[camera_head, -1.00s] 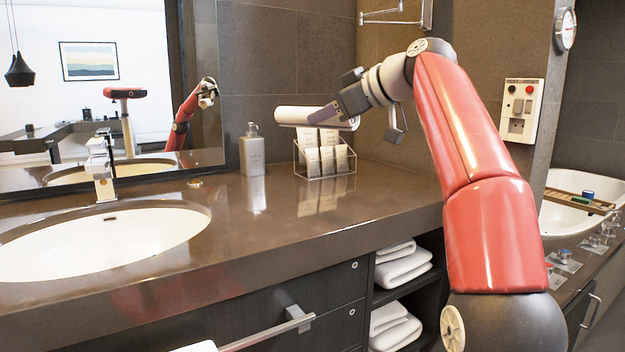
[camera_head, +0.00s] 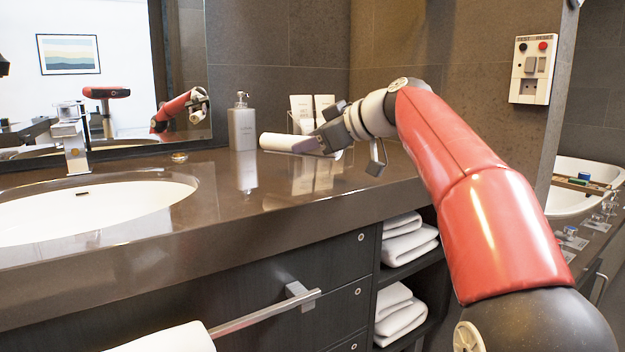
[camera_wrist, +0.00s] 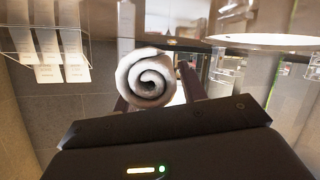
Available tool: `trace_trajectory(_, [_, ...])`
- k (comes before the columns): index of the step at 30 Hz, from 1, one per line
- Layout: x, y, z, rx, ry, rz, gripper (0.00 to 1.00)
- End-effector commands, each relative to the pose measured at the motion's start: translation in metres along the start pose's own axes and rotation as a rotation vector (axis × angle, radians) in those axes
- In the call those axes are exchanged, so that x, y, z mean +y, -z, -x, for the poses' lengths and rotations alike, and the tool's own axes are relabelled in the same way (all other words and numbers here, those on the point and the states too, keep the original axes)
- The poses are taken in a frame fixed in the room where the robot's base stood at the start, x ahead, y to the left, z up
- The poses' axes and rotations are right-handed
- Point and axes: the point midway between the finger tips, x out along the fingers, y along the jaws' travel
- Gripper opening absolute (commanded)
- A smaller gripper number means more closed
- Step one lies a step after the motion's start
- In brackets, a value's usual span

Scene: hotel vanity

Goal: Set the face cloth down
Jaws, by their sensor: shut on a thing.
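The face cloth (camera_head: 283,143) is a rolled white cloth lying sideways low over the counter (camera_head: 345,188), in front of the clear holder. My gripper (camera_head: 322,140) is shut on its right end in the head view. I cannot tell whether the cloth touches the counter. In the wrist view the end of the cloth (camera_wrist: 147,80) shows as a white spiral between the dark fingers of my gripper (camera_wrist: 156,88). The finger on the left is partly hidden behind the roll.
A grey pump bottle (camera_head: 242,124) stands left of the cloth. The clear holder (camera_head: 290,122) with white packets is behind it. The sink (camera_head: 95,210) is at the left. Counter between sink and cloth is clear. Folded towels (camera_head: 408,240) fill shelves below.

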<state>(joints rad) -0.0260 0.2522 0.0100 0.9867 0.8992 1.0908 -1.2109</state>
Motion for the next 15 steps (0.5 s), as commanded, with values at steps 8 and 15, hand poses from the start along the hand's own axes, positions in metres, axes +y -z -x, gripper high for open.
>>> trace_trajectory(8, [-0.009,-0.028,-0.012,0.0,0.002,-0.001,0.16])
trace_trajectory(15, [-0.013,-0.041,-0.017,0.001,0.0,0.0,0.16])
